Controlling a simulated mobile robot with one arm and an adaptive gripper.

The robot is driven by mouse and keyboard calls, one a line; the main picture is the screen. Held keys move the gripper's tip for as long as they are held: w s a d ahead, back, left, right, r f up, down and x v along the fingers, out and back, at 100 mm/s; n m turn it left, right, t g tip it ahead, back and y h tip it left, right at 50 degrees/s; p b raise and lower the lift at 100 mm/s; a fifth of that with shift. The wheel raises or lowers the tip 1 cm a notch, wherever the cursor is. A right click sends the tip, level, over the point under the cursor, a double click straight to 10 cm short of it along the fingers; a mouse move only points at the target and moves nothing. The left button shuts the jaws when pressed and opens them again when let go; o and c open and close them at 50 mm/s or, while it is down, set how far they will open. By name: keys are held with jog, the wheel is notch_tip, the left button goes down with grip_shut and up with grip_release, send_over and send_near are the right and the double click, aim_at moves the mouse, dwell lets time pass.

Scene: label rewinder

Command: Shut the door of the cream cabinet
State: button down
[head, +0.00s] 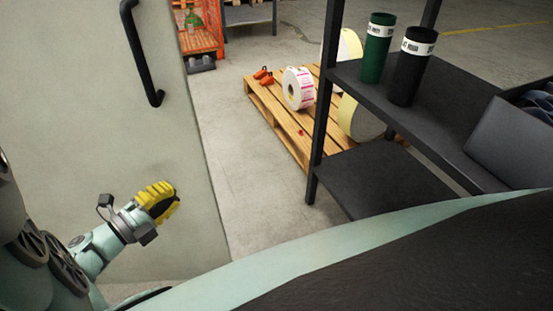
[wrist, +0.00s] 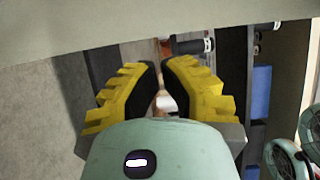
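The cream cabinet's door (head: 95,130) is a tall, flat cream panel filling the left of the head view, with a black bar handle (head: 140,55) near its right edge. The cabinet's body and opening cannot be made out there. My gripper (head: 172,195), with yellow ribbed fingers, is in front of the door's lower part, below the handle. Whether it touches the panel I cannot tell. In the wrist view the fingertips (wrist: 160,66) nearly meet, with nothing held between them. A pale cream surface (wrist: 120,22), probably the door, crosses the top of that view.
A dark shelf rack (head: 395,100) with a green roll (head: 376,55) and a black roll (head: 410,72) stands at the right. A wooden pallet (head: 285,120) with label rolls lies behind it. Bare floor (head: 235,160) runs between the door and the pallet.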

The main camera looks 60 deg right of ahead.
aim_at(189, 170)
jog(key=d, duration=0.1)
jog(key=w+d, duration=0.1)
jog(key=d, duration=0.1)
jog(key=shift+w+d, duration=0.25)
jog(key=shift+w, duration=0.05)
jog(key=shift+w+d, duration=0.4)
jog(key=shift+d, duration=0.1)
